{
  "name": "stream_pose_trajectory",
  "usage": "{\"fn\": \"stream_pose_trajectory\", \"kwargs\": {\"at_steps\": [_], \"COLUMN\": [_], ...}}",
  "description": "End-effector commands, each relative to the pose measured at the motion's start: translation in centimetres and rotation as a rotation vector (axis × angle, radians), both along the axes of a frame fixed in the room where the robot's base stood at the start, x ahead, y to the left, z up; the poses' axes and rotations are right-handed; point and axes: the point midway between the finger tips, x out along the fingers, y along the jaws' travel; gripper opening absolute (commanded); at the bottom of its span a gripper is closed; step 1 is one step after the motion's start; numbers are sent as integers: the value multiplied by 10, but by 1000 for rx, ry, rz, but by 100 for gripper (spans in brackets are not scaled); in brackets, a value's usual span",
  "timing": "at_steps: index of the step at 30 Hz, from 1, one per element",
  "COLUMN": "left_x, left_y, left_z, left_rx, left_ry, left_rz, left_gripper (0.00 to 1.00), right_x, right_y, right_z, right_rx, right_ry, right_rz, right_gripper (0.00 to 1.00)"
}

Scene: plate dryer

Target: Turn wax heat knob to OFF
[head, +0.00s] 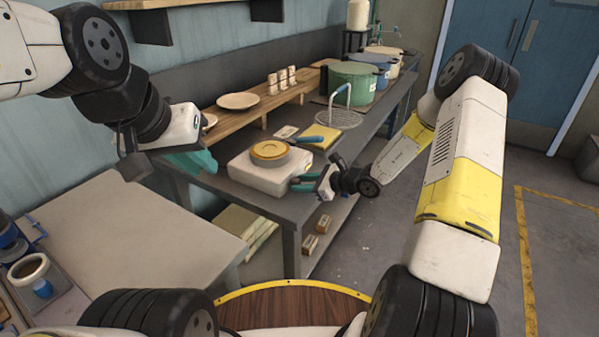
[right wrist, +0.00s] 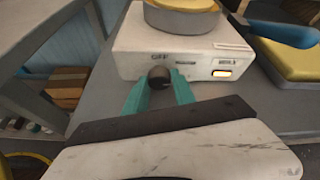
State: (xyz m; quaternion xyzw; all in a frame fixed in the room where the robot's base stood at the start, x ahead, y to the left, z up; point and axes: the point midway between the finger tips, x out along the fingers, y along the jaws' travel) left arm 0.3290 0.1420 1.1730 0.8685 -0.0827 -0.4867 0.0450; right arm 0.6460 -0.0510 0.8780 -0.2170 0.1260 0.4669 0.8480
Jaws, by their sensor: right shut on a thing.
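The white wax heater (head: 270,168) stands on the grey bench with a round yellow-topped pan (head: 269,152) on it. In the right wrist view, the dark round knob (right wrist: 159,76) is on the heater's front face, under lettering that looks like OFF. More lettering sits to its right, above a lit yellow indicator (right wrist: 222,73). My right gripper (right wrist: 160,88) has its teal fingers on either side of the knob and is shut on it. The knob's pointer cannot be made out. My left gripper (head: 192,161) hangs at the bench's left end, away from the heater; its finger opening is unclear.
A blue-handled tool (right wrist: 283,30) and a yellow block (head: 320,137) lie beside the heater. A wooden shelf (head: 250,108) with a plate and several cups runs behind it. Pots (head: 352,82) stand farther back. An empty grey table (head: 130,235) is at the front left.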

Motion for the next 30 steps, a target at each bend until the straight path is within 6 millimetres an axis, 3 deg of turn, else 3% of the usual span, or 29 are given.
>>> {"fn": "stream_pose_trajectory", "kwargs": {"at_steps": [3,4,6,17,30], "left_x": [0,0,0,0,0], "left_y": [0,0,0,0,0], "left_z": [0,0,0,0,0], "left_rx": [0,0,0,0,0], "left_ry": [0,0,0,0,0], "left_rz": [0,0,0,0,0], "left_gripper": [19,19,19,19,19], "right_x": [-1,-1,-1,-1,-36], "right_y": [0,0,0,-2,-50], "right_z": [0,0,0,1,28], "right_rx": [0,0,0,1,1], "right_ry": [0,0,0,1,1], "right_rz": [1,1,1,0,0], "right_gripper": [0,37,51,52,52]}}
